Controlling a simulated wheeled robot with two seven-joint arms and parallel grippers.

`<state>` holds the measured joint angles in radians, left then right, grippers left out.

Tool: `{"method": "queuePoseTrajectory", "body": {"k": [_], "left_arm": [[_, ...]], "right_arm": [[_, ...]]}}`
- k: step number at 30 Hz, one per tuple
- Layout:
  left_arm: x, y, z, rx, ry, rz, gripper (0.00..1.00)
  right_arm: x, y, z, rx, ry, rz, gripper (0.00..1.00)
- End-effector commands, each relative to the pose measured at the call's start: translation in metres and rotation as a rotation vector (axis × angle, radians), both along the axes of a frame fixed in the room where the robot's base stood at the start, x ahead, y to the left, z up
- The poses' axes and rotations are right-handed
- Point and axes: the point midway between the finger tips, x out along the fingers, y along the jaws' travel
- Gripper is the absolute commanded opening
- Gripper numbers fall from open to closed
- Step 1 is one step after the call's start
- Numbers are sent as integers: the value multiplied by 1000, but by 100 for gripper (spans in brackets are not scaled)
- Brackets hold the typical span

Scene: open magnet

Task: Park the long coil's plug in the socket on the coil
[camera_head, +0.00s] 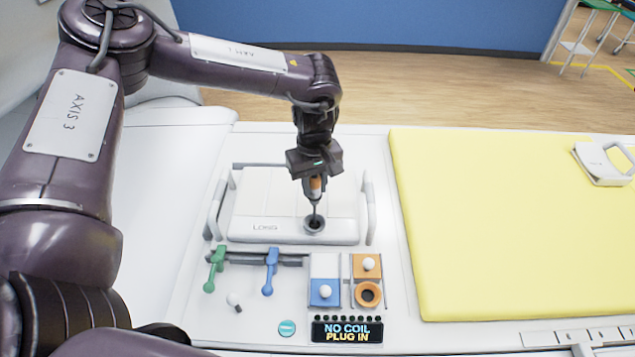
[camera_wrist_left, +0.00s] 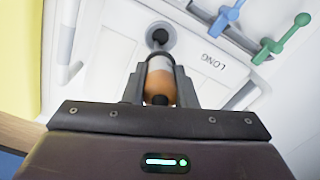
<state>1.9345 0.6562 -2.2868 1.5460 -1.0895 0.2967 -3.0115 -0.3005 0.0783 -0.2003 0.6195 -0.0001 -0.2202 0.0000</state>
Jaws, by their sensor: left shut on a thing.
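The long coil (camera_head: 262,205) is a white padded box with grey side rails, marked LONG, on the white bench. Its socket (camera_head: 314,224) is a dark round hole with a grey rim near its front right corner; it also shows in the left wrist view (camera_wrist_left: 160,37). My left gripper (camera_head: 316,181) is shut on the plug (camera_head: 316,188), which has an orange and grey body. In the left wrist view the plug (camera_wrist_left: 160,80) sits between the fingers and points at the socket. Its thin tip appears at the socket; I cannot tell how deep. My right gripper is not in view.
In front of the coil are a green lever (camera_head: 214,268), a blue lever (camera_head: 270,270), a blue panel (camera_head: 324,292), an orange panel with a round port (camera_head: 369,294) and a display (camera_head: 346,331) reading NO COIL PLUG IN. A yellow mat (camera_head: 510,220) lies right; a white handled device (camera_head: 603,162) rests on it.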

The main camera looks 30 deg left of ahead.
Motion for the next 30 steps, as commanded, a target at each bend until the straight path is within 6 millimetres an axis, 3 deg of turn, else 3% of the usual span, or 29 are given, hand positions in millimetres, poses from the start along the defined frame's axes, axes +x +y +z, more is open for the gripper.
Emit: {"method": "queuePoseTrajectory", "body": {"k": [14,22,30], "left_arm": [[0,0,-57,0,0,1,0],[0,-1,-74,0,0,0,0],[0,0,-75,1,-1,0,0]], "right_arm": [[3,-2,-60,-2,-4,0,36],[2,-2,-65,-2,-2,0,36],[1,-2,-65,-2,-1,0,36]]}}
